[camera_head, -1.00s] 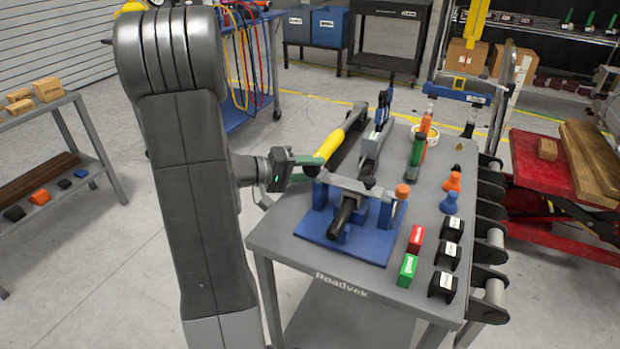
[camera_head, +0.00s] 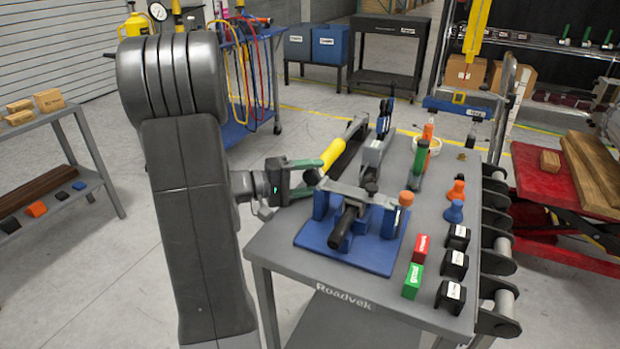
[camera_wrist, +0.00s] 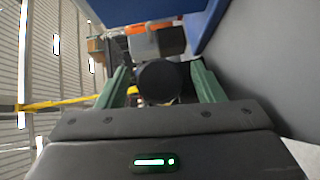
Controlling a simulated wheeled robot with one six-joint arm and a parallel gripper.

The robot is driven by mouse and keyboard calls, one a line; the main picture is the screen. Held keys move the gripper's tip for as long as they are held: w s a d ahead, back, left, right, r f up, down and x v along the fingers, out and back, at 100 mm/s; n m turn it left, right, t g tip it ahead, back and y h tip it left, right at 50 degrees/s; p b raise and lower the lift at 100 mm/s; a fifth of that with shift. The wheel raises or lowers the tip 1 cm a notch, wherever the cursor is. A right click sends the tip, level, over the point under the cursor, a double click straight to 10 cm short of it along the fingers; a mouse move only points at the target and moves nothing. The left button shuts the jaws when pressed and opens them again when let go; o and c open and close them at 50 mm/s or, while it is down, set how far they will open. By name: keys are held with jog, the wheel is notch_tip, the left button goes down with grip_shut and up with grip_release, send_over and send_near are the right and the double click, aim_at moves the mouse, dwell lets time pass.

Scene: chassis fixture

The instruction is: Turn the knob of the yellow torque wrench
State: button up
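The yellow torque wrench (camera_head: 333,153) lies on the left side of the grey cart top in the head view, its yellow grip towards my gripper. My gripper (camera_head: 309,178) is at the cart's left edge, its green fingers apart around a dark round end. In the wrist view, my gripper (camera_wrist: 163,82) is open. A black round knob (camera_wrist: 159,82), seen end-on, appears between the fingers, with a gap on each side. It looks like the wrench's near end. I cannot tell how deep it sits between the fingers.
A blue fixture (camera_head: 318,236) with a metal bar and black handle (camera_head: 342,229) stands just right of my gripper. Green (camera_head: 412,281) and red (camera_head: 421,248) blocks and several black labelled blocks lie at the front right.

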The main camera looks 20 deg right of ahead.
jog(key=shift+a, duration=0.1)
jog(key=w+a+r, duration=0.1)
jog(key=a, duration=1.2)
jog(key=shift+a+p, duration=0.25)
jog(key=shift+p, duration=0.2)
jog(key=shift+r, duration=0.1)
jog(key=w+d+r+m+g+y+p, duration=0.3)
jog(key=w+r+m+g+y+p, duration=0.15)
jog(key=p, duration=0.45)
jog(key=shift+m+y, duration=0.35)
jog(key=x, duration=0.9)
jog(key=b+x, duration=0.1)
jog(key=x, duration=0.3)
jog(key=shift+w+d+f, duration=0.15)
jog(key=shift+d, duration=0.2)
